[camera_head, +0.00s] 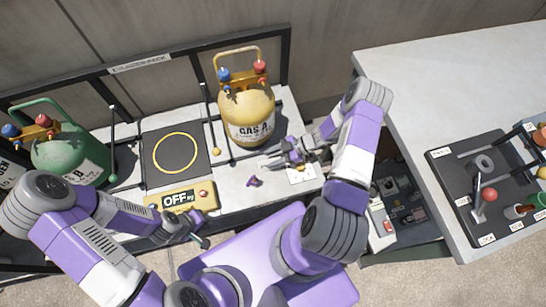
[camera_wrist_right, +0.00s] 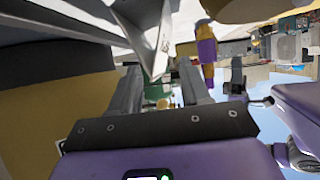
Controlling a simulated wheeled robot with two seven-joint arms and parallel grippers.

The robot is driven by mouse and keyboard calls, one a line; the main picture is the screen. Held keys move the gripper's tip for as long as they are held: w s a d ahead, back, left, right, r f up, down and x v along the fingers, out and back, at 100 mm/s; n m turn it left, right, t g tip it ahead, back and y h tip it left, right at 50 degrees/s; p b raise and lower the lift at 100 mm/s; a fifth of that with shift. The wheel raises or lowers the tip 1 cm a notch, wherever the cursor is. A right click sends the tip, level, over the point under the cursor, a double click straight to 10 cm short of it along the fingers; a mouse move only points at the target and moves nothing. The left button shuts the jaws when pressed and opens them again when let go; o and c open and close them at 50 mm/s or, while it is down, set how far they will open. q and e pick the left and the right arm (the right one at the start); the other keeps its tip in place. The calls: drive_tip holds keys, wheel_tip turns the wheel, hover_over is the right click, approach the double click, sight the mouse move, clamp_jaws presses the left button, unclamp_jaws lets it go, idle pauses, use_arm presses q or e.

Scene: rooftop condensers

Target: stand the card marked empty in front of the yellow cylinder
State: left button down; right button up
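The yellow cylinder (camera_head: 248,112), labelled GAS A, stands upright on the bench, with red and blue knobs on top. My right gripper (camera_head: 272,161) is low beside its front right side. In the right wrist view its two fingers (camera_wrist_right: 161,85) are apart. A pale, folded, card-like piece (camera_wrist_right: 143,32) shows beyond and between them; no writing is readable, and I cannot tell whether a finger touches it. A white card-like patch (camera_head: 302,175) lies on the bench by the gripper. My left gripper (camera_head: 203,241) is over the bench's front edge, its finger gap unclear.
A green cylinder (camera_head: 72,155) stands at the left. A dark scale plate (camera_head: 176,152) with a display reading OFF (camera_head: 182,199) lies between the cylinders. A small purple object (camera_head: 253,181) sits in front of the yellow cylinder. A side table (camera_head: 450,85) holds a dark panel (camera_head: 455,170).

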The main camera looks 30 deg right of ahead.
drive_tip(key=shift+r, duration=0.15)
drive_tip(key=p+v, duration=0.2)
drive_tip(key=v, duration=1)
drive_tip(key=shift+p, duration=0.4)
